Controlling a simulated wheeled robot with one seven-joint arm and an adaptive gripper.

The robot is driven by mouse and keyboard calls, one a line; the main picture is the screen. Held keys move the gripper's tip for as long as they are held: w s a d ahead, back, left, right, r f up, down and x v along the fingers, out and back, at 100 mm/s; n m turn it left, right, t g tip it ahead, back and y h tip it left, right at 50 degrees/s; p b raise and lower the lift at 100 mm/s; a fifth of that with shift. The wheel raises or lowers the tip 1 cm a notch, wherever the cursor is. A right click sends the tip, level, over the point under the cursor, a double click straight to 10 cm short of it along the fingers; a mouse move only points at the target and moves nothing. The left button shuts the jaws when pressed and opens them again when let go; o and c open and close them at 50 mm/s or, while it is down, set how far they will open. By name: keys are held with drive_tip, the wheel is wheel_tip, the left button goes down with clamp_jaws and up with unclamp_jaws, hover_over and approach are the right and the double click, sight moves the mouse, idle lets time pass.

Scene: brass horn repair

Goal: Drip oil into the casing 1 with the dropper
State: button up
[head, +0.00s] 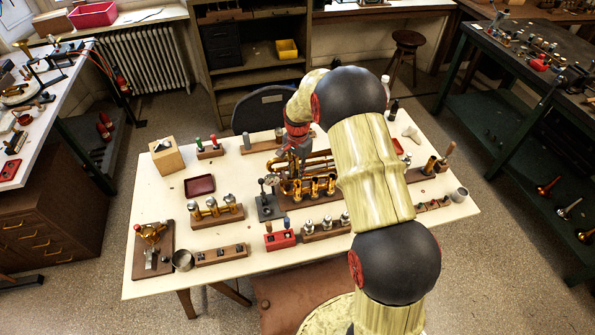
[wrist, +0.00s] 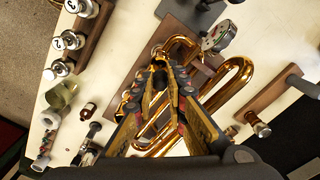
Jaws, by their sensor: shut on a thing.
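The brass horn (head: 318,165) lies in the middle of the table with a short row of upright gold casings (head: 314,187) at its front. No number on them is readable, so I cannot tell which is casing 1. My gripper (head: 296,150) is over the horn, behind the left end of that row. In the wrist view my gripper (wrist: 162,68) is shut on a small dark thing (wrist: 160,72), apparently the dropper, mostly hidden by the fingers. It overlaps the casings there; I cannot tell whether its tip is inside one. The horn's tubing (wrist: 232,85) runs beside the fingers.
A dial gauge on a dark stand (head: 269,205) is left of the casings. A valve rack (head: 325,230) and a red box (head: 280,239) stand in front. A small amber bottle (wrist: 88,110) shows in the wrist view.

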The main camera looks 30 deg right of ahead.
drive_tip(key=shift+r, duration=0.1)
drive_tip(key=shift+r+p, duration=1.45)
drive_tip(key=shift+r, duration=1)
drive_tip(key=shift+f, duration=0.1)
